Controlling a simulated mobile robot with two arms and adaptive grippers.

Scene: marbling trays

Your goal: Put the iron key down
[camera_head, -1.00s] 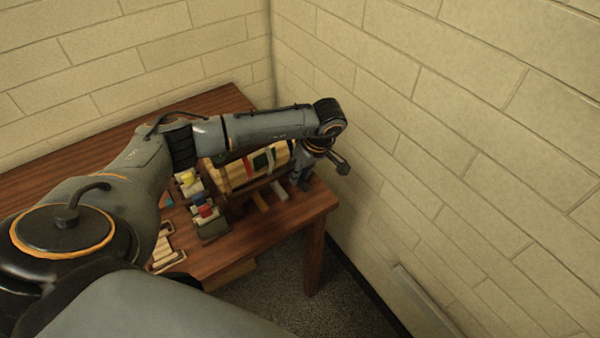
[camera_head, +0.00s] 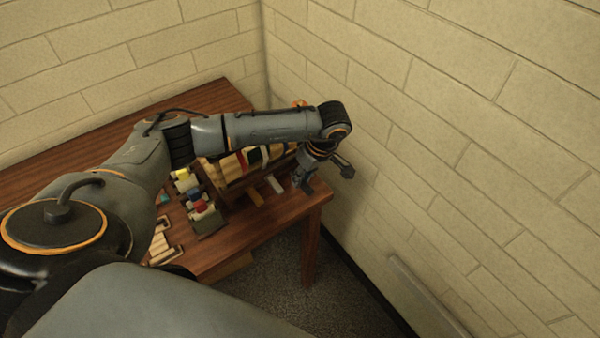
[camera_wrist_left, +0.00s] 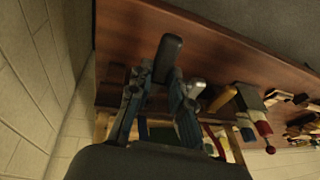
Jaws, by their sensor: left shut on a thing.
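My left gripper (camera_head: 305,184) is low over the right end of the wooden table (camera_head: 240,252), close to its corner. In the left wrist view its fingers (camera_wrist_left: 162,80) are shut on a dark grey, block-like piece, which I take for the iron key (camera_wrist_left: 170,48). The key sticks out past the fingertips, above or against the brown tabletop. I cannot tell whether it touches the wood. My right gripper is not in view.
A wooden rack (camera_head: 236,172) with coloured pieces stands under my left arm. A pale grey bar (camera_head: 274,184) and an orange-brown bar (camera_head: 255,197) lie beside the gripper. Small blocks with coloured tops (camera_head: 195,196) stand farther left. Brick walls close off the back and right.

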